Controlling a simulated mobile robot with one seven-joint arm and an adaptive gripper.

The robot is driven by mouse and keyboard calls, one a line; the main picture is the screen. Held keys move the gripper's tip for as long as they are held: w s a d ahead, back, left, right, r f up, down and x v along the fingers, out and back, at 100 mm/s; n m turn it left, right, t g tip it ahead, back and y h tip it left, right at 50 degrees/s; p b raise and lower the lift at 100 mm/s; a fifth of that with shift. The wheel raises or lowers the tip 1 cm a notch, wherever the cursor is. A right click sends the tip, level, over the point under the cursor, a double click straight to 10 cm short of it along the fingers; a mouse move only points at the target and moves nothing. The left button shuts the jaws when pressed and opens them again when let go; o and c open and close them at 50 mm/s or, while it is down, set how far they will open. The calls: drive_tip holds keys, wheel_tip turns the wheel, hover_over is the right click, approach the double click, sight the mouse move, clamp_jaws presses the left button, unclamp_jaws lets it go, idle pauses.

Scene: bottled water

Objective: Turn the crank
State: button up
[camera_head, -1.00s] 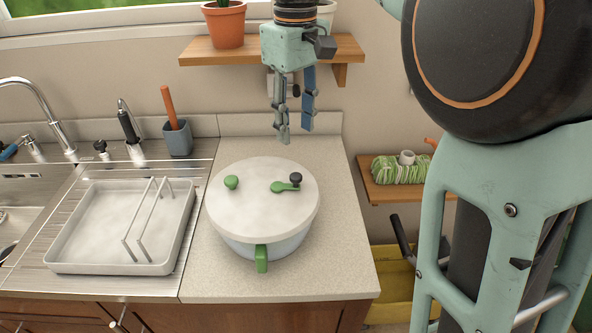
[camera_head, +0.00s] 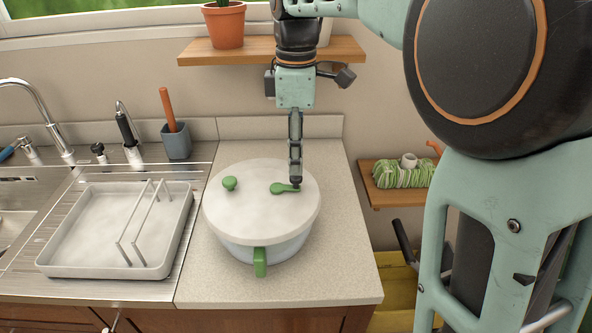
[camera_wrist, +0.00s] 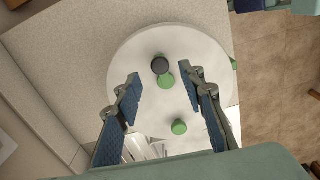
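The crank (camera_head: 281,188) is a short green arm on the white round lid of a pot-like container (camera_head: 240,207). In the wrist view the crank's green part (camera_wrist: 167,82) and its dark round knob (camera_wrist: 160,65) show between and slightly beyond the finger tips. My gripper (camera_head: 295,181) points straight down over the crank's right end, and its fingers hide most of the knob in the head view. In the wrist view my gripper (camera_wrist: 163,80) is open, with one blue-padded finger on each side. I cannot tell whether a finger touches the knob.
A green lid knob (camera_head: 230,183) stands left of the crank, and a green handle (camera_head: 260,262) sticks out in front. A white dish tray (camera_head: 70,262) with a metal rack is at left. A wooden shelf (camera_head: 255,52) with a plant pot (camera_head: 225,25) is behind my arm.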

drive_tip(key=shift+f, duration=2.05)
drive_tip(key=shift+c, duration=0.7)
clamp_jaws()
